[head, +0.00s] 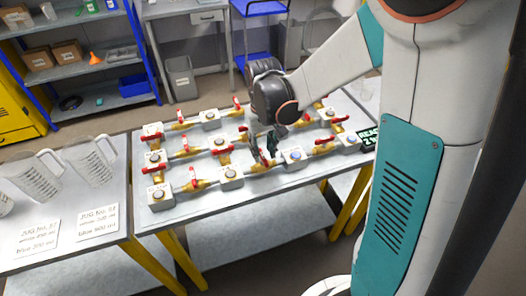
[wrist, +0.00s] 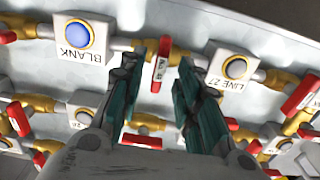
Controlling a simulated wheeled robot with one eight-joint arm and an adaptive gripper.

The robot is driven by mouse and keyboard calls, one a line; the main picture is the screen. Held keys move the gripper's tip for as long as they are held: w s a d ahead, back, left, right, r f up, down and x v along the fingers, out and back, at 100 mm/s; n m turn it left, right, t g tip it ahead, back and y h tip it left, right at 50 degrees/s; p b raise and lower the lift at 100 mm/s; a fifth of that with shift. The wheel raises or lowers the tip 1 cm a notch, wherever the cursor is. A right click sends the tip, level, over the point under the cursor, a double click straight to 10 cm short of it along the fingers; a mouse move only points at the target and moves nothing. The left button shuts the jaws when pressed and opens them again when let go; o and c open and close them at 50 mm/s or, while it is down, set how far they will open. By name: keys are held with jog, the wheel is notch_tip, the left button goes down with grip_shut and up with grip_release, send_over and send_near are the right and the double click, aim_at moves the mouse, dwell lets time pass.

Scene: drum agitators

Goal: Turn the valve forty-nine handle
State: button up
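A red valve handle (wrist: 160,62) stands on a brass valve between a box marked BLANK (wrist: 84,38) and a box marked LINE 27 (wrist: 233,66) in the wrist view. Its small label is hard to read; it may say 49. My gripper (wrist: 164,58) is open, with one dark green finger on each side of this handle. Gaps show between the fingers and the handle, so I see no grip. In the head view my gripper (head: 265,148) points down over the front row of valves and hides most of this handle.
Other red handles stand close by, such as one in front left (head: 194,179) and one to the right (head: 325,141). Brass pipes and white boxes fill the bench (head: 180,215). A dark display (head: 369,137) stands at its right end. Jugs (head: 92,162) stand on the left table.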

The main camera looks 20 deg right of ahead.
aim_at(263, 155)
notch_tip(263, 155, up, 10)
jog(key=shift+r, duration=0.15)
dwell(1.5)
